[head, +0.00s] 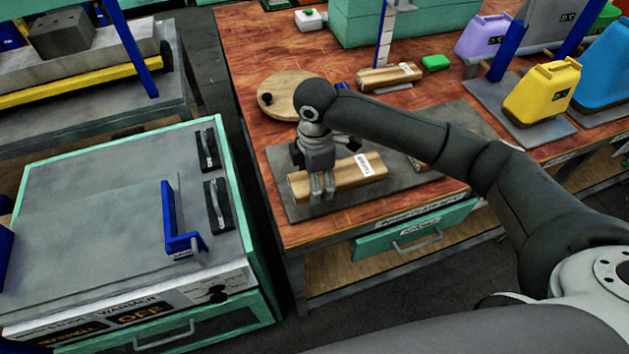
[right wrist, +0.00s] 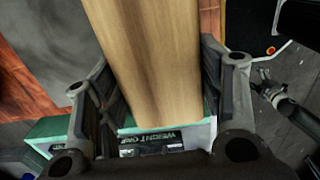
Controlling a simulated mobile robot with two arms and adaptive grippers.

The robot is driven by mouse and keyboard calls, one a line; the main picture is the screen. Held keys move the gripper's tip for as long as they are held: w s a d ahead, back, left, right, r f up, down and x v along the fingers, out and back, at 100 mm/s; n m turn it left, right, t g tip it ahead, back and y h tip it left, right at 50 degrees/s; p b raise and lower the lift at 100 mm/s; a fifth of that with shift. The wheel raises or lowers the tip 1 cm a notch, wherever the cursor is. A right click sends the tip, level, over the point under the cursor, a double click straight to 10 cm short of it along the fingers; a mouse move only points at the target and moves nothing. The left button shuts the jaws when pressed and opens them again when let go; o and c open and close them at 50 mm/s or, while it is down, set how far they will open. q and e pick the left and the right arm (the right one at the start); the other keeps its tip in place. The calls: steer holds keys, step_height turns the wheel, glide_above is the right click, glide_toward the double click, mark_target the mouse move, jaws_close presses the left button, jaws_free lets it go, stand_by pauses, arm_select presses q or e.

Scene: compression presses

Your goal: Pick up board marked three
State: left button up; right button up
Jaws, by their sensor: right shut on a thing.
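A light wooden board (head: 350,176) with a small white label is at the front of the wooden table, over a grey mat (head: 305,211). The label's writing is too small to read surely. My right gripper (head: 322,192) comes from above and is shut on this board near its left end. In the right wrist view the board (right wrist: 150,60) runs between the two fingers (right wrist: 158,105). I cannot tell whether the board touches the mat. Another labelled wooden board (head: 390,76) lies farther back. My left gripper is not in view.
A round wooden piece (head: 282,92) lies behind my right gripper. Yellow (head: 541,92) and purple (head: 484,37) jugs stand at the right. Below the tabletop is a green drawer (head: 415,232). A grey-topped warmer (head: 95,220) stands at the left, across a gap.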

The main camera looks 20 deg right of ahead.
steer(key=s+r, duration=0.3)
steer(key=shift+s+a+r, duration=0.15)
steer(key=shift+a+r, duration=0.15)
steer(key=shift+r, duration=0.1)
steer(key=s+a+r, duration=0.1)
steer(key=s+r, duration=0.2)
steer(key=s, duration=0.5)
steer(key=shift+s+a+r+b, duration=0.2)
steer(key=shift+a+r+b, duration=0.05)
steer(key=shift+r+b, duration=0.15)
steer(key=shift+d, duration=0.1)
steer(key=d+r+m, duration=0.1)
steer(key=d+m, duration=0.5)
steer(key=m, duration=1.2)
steer(key=shift+d+r, duration=0.35)
steer(key=shift+d, duration=0.05)
